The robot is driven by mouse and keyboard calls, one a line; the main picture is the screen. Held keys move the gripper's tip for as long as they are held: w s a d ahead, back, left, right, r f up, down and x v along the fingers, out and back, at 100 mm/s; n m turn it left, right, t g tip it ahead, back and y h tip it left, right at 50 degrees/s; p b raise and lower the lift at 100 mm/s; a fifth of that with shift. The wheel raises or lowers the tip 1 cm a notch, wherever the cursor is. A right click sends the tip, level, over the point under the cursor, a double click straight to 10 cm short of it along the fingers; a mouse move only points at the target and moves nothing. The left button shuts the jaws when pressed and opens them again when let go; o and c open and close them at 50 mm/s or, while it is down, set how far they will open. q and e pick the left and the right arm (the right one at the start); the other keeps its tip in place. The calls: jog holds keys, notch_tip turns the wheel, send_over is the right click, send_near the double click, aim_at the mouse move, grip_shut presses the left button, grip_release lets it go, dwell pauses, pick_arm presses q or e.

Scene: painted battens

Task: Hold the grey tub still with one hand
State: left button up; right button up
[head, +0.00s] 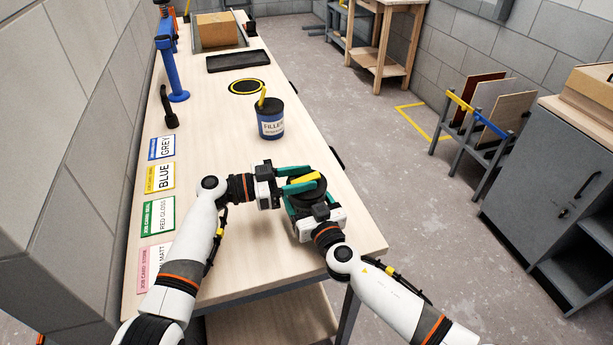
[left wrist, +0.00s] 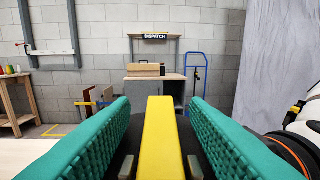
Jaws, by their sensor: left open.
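A dark round tub (head: 312,194) stands near the front edge of the bench, mostly hidden by my grippers; its colour label is not visible. A yellow bar (head: 306,178) lies across its top. My left gripper (head: 296,179) is open, with its teal fingers either side of the bar. In the left wrist view the yellow bar (left wrist: 161,135) runs between the fingers with gaps on both sides, above the dark round top (left wrist: 133,130). My right gripper (head: 306,202) is at the tub's near side, a teal finger along its left; whether it is closed on the tub is hidden.
A blue filler tub (head: 270,124) with a yellow tool on top stands farther back. Behind it are a black-and-yellow disc (head: 246,87), a black tray (head: 238,61) and a cardboard box (head: 216,30). Coloured job cards (head: 159,178) line the left edge. The bench between is clear.

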pick_arm(q)
jog(key=shift+w+d, duration=0.15)
jog(key=shift+d, duration=0.5)
grip_shut()
jog(key=shift+f+y, duration=0.15)
jog(key=shift+y, duration=0.35)
grip_release()
jog(key=v, duration=1.2)
jog(key=shift+w, duration=0.15)
